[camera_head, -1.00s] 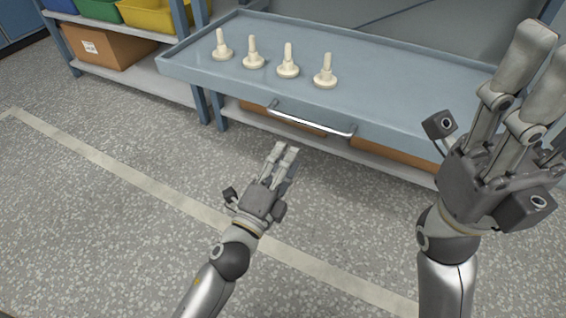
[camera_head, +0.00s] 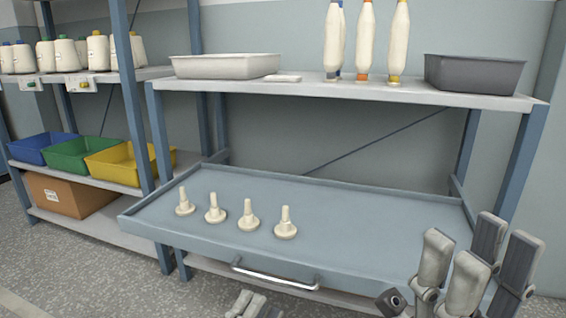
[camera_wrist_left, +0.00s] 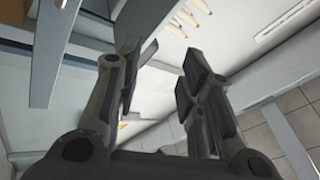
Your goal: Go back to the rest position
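My left gripper (camera_head: 248,304) shows only its fingertips at the bottom edge of the head view, in front of the blue tray (camera_head: 370,217) and below its handle. In the left wrist view its fingers (camera_wrist_left: 160,75) stand apart with nothing between them. My right gripper (camera_head: 475,270) is at the lower right of the head view, in front of the tray's right end. Its fingers are spread and hold nothing visible. Several cream pegs with round bases (camera_head: 249,217) stand upright on the left half of the tray, away from both grippers.
The upper shelf (camera_head: 330,90) holds a white bin (camera_head: 225,67), a dark grey bin (camera_head: 474,74) and tall bobbins (camera_head: 364,40). The left rack has cones, blue, green and yellow bins (camera_head: 128,162) and a cardboard box (camera_head: 65,193). The tray handle (camera_head: 275,277) juts forward.

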